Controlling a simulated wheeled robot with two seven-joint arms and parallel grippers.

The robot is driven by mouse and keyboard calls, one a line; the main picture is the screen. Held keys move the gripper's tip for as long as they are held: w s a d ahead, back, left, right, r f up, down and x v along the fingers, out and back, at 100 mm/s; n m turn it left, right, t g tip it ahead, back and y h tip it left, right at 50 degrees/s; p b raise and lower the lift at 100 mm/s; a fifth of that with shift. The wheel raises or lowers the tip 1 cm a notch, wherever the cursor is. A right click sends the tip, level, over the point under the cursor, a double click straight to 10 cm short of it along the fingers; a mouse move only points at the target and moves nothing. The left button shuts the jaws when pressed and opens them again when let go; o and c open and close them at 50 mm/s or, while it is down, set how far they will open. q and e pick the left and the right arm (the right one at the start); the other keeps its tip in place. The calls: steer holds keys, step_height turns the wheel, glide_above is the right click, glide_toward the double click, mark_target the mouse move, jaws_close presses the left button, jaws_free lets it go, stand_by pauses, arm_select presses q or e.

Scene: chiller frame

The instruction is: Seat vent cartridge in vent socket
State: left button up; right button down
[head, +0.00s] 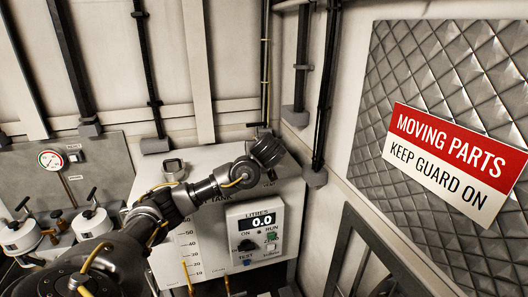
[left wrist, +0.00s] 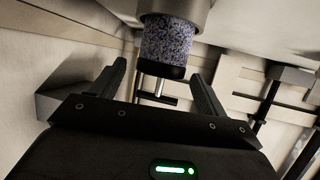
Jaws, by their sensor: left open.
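The vent cartridge (left wrist: 168,40), a blue-grey speckled cylinder, shows in the left wrist view with a black band and a thin metal stem with a crossbar at its near end. Its far end meets a wider grey metal collar (left wrist: 178,14), which looks like the vent socket; how deep it sits I cannot tell. My left gripper (left wrist: 156,76) is open, one finger on each side of the cartridge's near end, with gaps visible. In the head view my left arm reaches across the tank front, and its fingers and the cartridge cannot be made out. My right gripper is not in view.
The white tank (head: 205,235) carries a litres display panel (head: 257,228). A grey fitting (head: 174,168) stands at its top left. White-capped valves (head: 91,222) and a gauge (head: 50,159) are at left. Dark pipes (head: 325,90) and a quilted guard panel (head: 430,70) are at right.

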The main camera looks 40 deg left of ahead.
arm_select(q)
steer(key=b+v, duration=0.2)
steer(key=v, duration=0.6)
